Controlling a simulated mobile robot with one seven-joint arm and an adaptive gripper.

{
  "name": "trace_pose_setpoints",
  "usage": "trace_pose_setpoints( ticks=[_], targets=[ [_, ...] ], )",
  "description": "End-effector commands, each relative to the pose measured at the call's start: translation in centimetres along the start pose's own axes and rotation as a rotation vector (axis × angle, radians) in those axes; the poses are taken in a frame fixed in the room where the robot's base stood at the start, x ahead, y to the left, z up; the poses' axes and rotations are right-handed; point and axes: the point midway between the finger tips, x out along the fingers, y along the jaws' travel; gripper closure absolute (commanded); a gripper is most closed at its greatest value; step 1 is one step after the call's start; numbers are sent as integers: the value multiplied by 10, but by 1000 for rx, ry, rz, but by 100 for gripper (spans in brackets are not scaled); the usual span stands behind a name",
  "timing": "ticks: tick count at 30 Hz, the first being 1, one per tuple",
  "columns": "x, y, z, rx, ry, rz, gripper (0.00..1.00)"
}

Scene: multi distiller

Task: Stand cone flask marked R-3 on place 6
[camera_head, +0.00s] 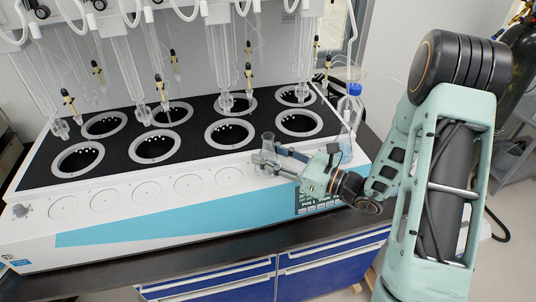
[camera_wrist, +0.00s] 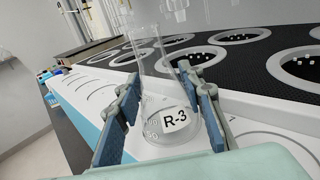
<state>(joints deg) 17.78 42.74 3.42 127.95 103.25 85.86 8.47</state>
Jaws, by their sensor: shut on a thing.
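A clear glass cone flask labelled R-3 (camera_wrist: 174,119) is upright between the blue pads of my gripper (camera_wrist: 161,85), which is shut on it. In the head view the flask (camera_head: 268,147) is small, above the white front ledge of the distiller, right of the last clearly visible ring. My gripper (camera_head: 272,160) reaches it from the right. I cannot tell whether the flask base touches the ledge. The ledge bears a row of ring-marked places (camera_head: 188,184). Their numbers are too small to read in the head view. My gripper and arm hide the ledge's right part.
The distiller's black top (camera_head: 118,118) has two rows of round heating wells (camera_head: 155,146), with glass tubes hanging above. A blue-capped bottle (camera_head: 353,105) stands at the right end, close behind my gripper. The visible rings left of the flask are empty. Blue drawers (camera_head: 210,285) are below.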

Motion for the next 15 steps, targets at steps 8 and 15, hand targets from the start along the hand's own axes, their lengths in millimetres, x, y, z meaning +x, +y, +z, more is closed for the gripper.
trace_pose_setpoints(
  ticks=[8, 15],
  targets=[
    [0, 0, -2, 0, -1, 0, 94],
    [0, 0, -3, 0, 0, 0, 47]
  ],
)
